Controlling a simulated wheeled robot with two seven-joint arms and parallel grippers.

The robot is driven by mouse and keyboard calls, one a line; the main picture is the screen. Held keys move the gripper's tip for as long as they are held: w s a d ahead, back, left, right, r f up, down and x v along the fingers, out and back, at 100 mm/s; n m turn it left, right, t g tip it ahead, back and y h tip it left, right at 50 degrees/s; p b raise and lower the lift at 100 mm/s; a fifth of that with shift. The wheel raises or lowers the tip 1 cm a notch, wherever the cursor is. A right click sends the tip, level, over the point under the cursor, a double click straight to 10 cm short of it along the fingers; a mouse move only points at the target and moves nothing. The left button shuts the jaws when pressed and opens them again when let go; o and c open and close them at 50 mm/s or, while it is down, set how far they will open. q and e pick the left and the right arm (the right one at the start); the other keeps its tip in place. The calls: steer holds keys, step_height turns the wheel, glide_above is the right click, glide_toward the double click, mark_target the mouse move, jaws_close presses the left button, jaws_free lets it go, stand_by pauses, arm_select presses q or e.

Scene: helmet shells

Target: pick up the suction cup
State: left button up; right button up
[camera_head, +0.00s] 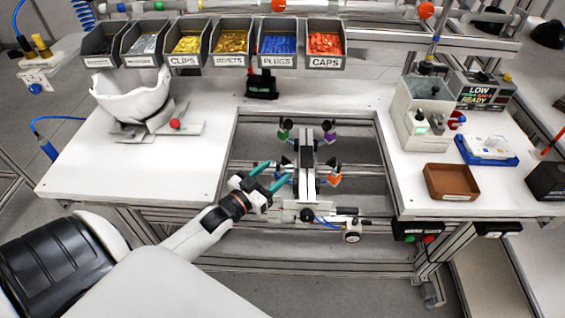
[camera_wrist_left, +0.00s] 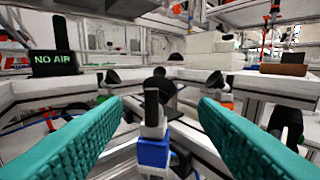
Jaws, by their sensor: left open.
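My left gripper (camera_head: 279,172) is open at the front left of a frame fixture set in the table's cutout. The fixture carries several dark cup-like tips on coloured blocks: green (camera_head: 284,134), purple (camera_head: 328,135) and orange (camera_head: 334,180). In the left wrist view a blue block (camera_wrist_left: 153,153) with a dark upright part stands between the fingers, and a black cup-like piece (camera_wrist_left: 158,82) shows beyond it. Which one is the suction cup meant, I cannot tell. My right gripper is not in view.
A white helmet shell (camera_head: 132,95) sits on a stand at the left of the table (camera_head: 85,160). Labelled bins (camera_head: 231,58) line the back. A brown tray (camera_head: 451,182) and a blue-based box (camera_head: 487,151) lie at right. A sign (camera_wrist_left: 54,63) reads NO AIR.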

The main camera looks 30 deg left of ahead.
mark_target(282, 164)
arm_select(q)
steer(key=shift+w+d+r, duration=0.1)
steer(key=shift+w+r, duration=0.15)
steer(key=shift+w, duration=0.25)
steer(key=w+p, duration=0.1)
steer(key=w, duration=0.2)
steer(key=shift+w+d+f, duration=0.1)
steer(key=shift+w+d, duration=0.05)
steer(key=shift+w, duration=0.15)
steer(key=shift+w+f, duration=0.15)
steer(key=shift+w, duration=0.2)
steer(key=shift+s, duration=0.1)
steer(key=c, duration=1)
